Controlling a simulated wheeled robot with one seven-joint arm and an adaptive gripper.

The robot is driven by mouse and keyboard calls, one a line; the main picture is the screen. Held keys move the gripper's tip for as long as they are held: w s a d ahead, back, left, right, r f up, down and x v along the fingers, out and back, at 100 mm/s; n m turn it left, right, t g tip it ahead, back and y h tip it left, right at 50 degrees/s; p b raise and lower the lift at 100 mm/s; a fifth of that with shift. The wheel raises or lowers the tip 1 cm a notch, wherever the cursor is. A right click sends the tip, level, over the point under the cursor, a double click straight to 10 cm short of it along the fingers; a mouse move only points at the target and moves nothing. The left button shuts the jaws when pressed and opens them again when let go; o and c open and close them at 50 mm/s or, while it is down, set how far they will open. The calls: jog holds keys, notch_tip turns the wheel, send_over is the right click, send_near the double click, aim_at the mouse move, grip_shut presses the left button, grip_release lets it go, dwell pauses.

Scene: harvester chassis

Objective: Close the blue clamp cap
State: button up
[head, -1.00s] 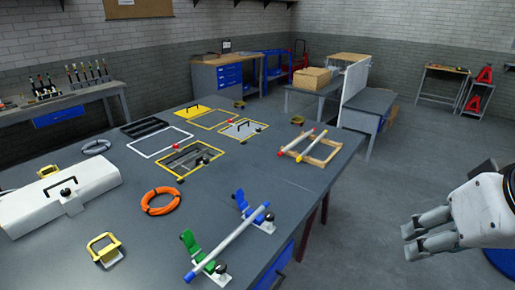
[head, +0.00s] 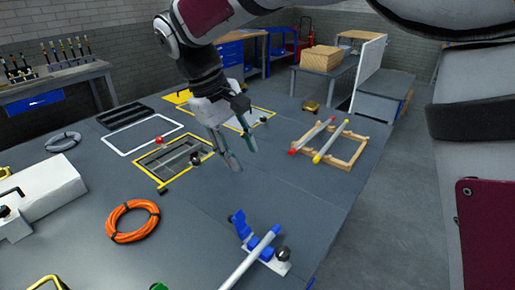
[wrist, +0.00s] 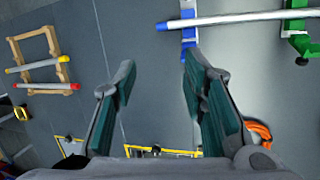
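The blue clamp (head: 262,246) sits on a white plate at the table's front, with a black knob on its right side. Its blue cap (head: 238,222) stands tilted up on the left, open. A white tube with a blue end (head: 243,265) lies across the clamp. In the wrist view the blue clamp (wrist: 188,36) shows at the top, partly under the tube (wrist: 240,19) and cut by the frame edge. My gripper (head: 243,158) is open and empty above the table, behind and apart from the clamp. Its fingers (wrist: 158,75) also show spread in the wrist view.
The green clamp (wrist: 296,27) holds the tube's other stretch. An orange hose coil (head: 110,222) lies left of the blue clamp. A wooden frame with two rods (head: 355,150) lies at the right. Bare table surrounds the blue clamp's back side.

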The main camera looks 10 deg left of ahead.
aim_at(231, 216)
jog(key=a+f+n+h+b, duration=0.2)
jog(key=a+f, duration=0.8)
jog(key=x, duration=0.4)
jog(key=p+x, duration=0.1)
jog(key=x, duration=0.8)
jog(key=shift+a+f+p, duration=0.2)
jog(key=shift+f+p, duration=0.1)
jog(key=shift+w, duration=0.15)
grip_shut()
